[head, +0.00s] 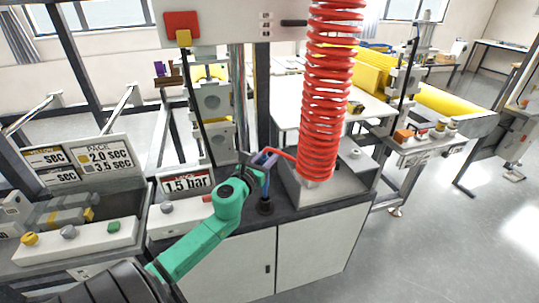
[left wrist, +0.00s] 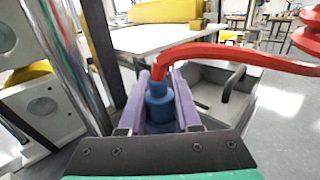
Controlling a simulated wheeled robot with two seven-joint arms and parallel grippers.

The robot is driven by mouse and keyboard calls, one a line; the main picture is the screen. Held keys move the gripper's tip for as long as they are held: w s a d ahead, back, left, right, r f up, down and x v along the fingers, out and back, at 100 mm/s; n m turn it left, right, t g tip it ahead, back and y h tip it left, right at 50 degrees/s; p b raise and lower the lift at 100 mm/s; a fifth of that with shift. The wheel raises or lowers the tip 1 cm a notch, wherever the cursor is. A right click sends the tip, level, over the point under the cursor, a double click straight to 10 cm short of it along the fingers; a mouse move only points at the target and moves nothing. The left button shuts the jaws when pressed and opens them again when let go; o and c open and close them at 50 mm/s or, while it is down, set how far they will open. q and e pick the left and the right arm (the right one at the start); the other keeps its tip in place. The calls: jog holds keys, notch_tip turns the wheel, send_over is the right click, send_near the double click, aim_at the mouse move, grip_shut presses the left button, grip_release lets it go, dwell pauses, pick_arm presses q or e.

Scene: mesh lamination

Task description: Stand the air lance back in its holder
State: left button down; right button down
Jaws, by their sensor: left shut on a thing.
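The air lance is a blue tool (head: 266,184) with a red hose at its upper end. My left gripper (head: 262,160) is shut on it, above the dark worktop. In the left wrist view the purple fingers (left wrist: 162,95) stand on either side of the blue lance (left wrist: 160,105). The lance is about upright. Its lower part hangs down to a small black round holder (head: 265,208) on the worktop. I cannot tell whether the tip is inside the holder or just above it. My right gripper is not in view.
A coiled red hose (head: 328,90) hangs just right of the gripper and joins the lance. A 1.5 bar sign (head: 186,183) and a button box (head: 180,214) stand to the left. A grey open bin (head: 325,185) sits right of the holder.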

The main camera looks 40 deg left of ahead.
pick_arm(q)
jog(key=shift+f+b, duration=2.45)
jog(key=shift+f, duration=0.1)
jog(key=c, duration=0.5)
grip_release()
jog(key=shift+s, duration=0.1)
jog(key=s+b, duration=0.1)
jog(key=s, duration=0.3)
jog(key=s+d+b, duration=0.1)
jog(key=s, duration=0.4)
jog(key=s+d+b, duration=0.1)
jog(key=s, duration=0.4)
jog(key=shift+s+d, duration=0.1)
jog(key=shift+d, duration=0.15)
